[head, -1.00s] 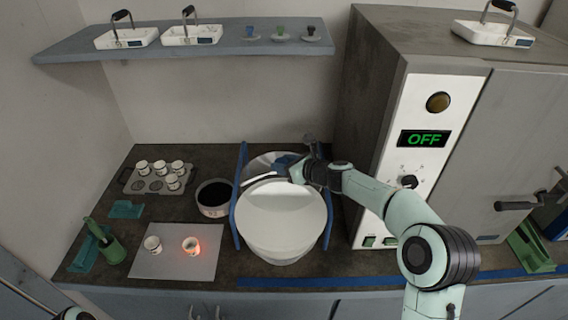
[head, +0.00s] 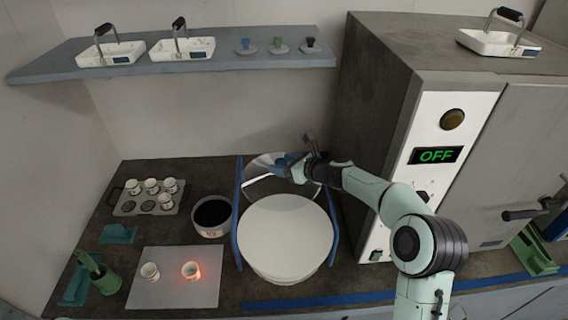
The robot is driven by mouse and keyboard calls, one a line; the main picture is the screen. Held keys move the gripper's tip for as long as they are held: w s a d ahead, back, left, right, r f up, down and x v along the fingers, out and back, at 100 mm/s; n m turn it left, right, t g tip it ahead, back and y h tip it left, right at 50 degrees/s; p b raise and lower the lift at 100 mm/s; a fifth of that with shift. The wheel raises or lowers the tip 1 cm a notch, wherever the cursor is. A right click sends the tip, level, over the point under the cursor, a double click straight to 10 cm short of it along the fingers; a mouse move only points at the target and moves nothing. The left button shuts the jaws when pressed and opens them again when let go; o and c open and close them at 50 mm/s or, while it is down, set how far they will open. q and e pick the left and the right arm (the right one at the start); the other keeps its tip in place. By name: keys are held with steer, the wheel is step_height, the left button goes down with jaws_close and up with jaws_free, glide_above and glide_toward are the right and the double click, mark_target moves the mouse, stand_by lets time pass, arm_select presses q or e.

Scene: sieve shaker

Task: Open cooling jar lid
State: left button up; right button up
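The cooling jar (head: 285,240) is the large round vessel in the middle of the counter, with a broad white disc showing in its open top. Its clear lid (head: 262,186) is off the opening, just behind the jar between two blue rails. My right gripper (head: 284,163) is at the blue knob on the lid and appears shut on it; the fingertips are mostly hidden. My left gripper is not in view.
A dark-filled bowl (head: 212,214) stands close to the jar's left. Further left are a rack of crucibles (head: 126,208) and a grey plate (head: 150,292) with two crucibles, one glowing. The furnace (head: 440,130) stands close on the right. A shelf (head: 215,62) hangs above.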

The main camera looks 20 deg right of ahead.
step_height(320, 180, up, 11)
steer(key=p, duration=0.4)
step_height(320, 180, up, 9)
glide_above(284, 163)
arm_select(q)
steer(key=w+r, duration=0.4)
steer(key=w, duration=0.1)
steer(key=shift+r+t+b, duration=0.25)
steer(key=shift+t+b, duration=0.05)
arm_select(e)
steer(key=shift+s, duration=0.15)
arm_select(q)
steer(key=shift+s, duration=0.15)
arm_select(e)
steer(key=shift+f, duration=0.1)
